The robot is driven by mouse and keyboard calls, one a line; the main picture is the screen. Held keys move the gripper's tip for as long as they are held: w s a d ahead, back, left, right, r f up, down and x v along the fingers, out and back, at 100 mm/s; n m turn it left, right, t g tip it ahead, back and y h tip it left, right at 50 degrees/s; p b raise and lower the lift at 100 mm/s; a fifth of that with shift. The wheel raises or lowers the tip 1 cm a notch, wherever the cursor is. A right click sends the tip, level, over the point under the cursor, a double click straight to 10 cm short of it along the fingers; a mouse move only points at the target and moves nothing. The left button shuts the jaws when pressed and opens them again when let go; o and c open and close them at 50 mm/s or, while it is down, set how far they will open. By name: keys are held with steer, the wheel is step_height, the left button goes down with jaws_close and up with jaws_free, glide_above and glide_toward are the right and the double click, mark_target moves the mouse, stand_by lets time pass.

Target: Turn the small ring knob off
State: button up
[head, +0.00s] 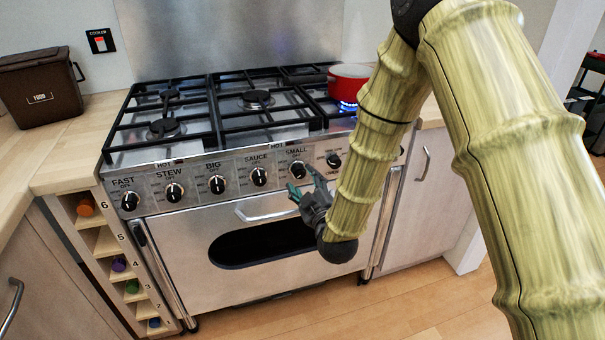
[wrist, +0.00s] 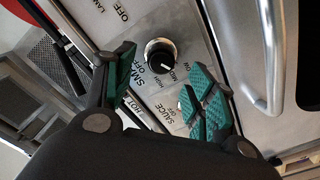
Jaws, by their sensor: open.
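The SMALL knob (head: 298,169) is a black knob with a silver ring on the cooker's front panel, second from the right. In the wrist view the knob (wrist: 161,54) shows a white pointer line aimed near the MID mark, away from OFF. My gripper (head: 304,184) is open just in front of and slightly below it. In the wrist view the teal fingertips (wrist: 161,66) lie on either side of the knob, with a gap to each. Whether the tips are level with the knob in depth I cannot tell.
The SAUCE knob (head: 259,177) is left of SMALL, and another knob (head: 334,160) is right. The oven handle (head: 268,214) runs below. A brown food bin (head: 40,88) stands on the left worktop.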

mark_target(300, 175)
steer(key=shift+x, duration=2.5)
